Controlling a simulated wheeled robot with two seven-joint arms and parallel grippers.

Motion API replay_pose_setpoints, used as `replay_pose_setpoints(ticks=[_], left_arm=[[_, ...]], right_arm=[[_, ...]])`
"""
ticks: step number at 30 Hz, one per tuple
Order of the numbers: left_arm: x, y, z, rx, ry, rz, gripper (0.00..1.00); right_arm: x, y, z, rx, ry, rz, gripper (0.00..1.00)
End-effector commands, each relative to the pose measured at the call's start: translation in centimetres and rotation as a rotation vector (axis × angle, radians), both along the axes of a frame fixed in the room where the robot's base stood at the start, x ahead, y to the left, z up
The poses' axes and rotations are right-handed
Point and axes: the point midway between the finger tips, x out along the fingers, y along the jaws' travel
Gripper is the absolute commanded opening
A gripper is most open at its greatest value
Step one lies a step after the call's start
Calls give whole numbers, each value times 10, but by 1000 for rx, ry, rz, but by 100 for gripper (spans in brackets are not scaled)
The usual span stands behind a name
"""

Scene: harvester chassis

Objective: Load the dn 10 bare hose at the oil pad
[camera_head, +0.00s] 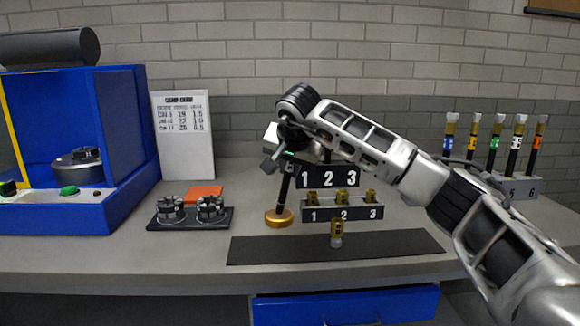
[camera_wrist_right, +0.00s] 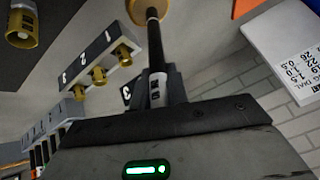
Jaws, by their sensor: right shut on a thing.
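My right gripper (camera_head: 287,158) is shut on a black hose (camera_head: 284,193) and holds it nearly upright. The lower end of the hose meets a gold round pad (camera_head: 279,217) on the bench; whether it presses on it, I cannot tell. In the right wrist view the hose (camera_wrist_right: 155,45) runs from the jaws (camera_wrist_right: 160,100) to the gold pad (camera_wrist_right: 138,6) and carries a white label whose print is only partly readable. The hose's upper part is hidden by my gripper. My left gripper is out of view.
A numbered rack (camera_head: 343,212) with brass fittings stands right of the pad. A loose fitting (camera_head: 336,236) stands on a dark mat (camera_head: 400,243). Two dies (camera_head: 171,209) and an orange square (camera_head: 204,194) lie left. A blue machine (camera_head: 125,120) and a hose rack (camera_head: 520,187) flank the bench.

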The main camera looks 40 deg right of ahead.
Motion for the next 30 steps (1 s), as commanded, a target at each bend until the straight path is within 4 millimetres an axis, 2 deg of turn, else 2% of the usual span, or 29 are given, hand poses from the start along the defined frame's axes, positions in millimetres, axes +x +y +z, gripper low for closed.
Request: replay_pose_setpoints(ticks=[9, 30], left_arm=[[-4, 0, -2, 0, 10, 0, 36], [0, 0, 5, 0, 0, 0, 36]], right_arm=[[0, 0, 0, 0, 0, 0, 0], [0, 0, -1, 0, 0, 0, 0]])
